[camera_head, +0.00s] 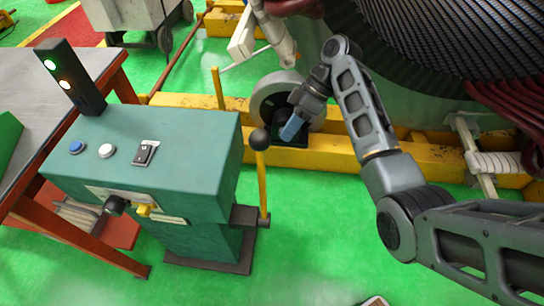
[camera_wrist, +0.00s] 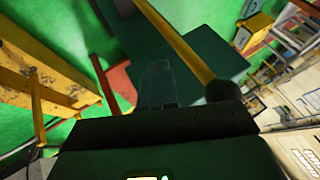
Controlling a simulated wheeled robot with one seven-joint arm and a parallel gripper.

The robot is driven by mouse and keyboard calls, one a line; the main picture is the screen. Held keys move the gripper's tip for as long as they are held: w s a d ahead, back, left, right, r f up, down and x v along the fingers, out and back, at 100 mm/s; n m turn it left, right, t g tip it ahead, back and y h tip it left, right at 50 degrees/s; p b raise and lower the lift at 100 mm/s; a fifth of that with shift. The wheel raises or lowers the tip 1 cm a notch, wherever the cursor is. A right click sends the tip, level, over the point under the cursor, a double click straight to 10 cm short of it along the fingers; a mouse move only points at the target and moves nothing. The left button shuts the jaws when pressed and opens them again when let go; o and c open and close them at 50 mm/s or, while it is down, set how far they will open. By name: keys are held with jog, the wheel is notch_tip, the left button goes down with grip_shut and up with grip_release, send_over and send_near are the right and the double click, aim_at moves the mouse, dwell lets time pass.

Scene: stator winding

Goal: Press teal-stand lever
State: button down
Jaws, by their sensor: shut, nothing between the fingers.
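The teal stand (camera_head: 150,150) is a box on a pedestal at the left of the head view. Its lever (camera_head: 263,185) is a yellow rod with a black ball knob (camera_head: 259,139), standing nearly upright at the stand's right side. My gripper (camera_head: 291,129) is shut and empty, with bluish fingertips pointing down and left, just right of the knob; a small gap shows between them. In the wrist view, the shut fingers (camera_wrist: 158,83) are at the centre, and the lever (camera_wrist: 180,42) runs diagonally to its dark knob (camera_wrist: 223,90), right of the fingers. The gripper body hides the lower part.
The stand's top has a blue button (camera_head: 77,147), a white button (camera_head: 106,151), a switch (camera_head: 146,152) and a signal light (camera_head: 70,78). A yellow floor beam (camera_head: 350,152) runs behind the lever. The large stator (camera_head: 440,40) fills the upper right. Green floor is open below.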

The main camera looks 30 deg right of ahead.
jog(key=shift+d+r, duration=0.1)
jog(key=shift+r, duration=0.05)
jog(key=x, duration=1)
dwell(0.5)
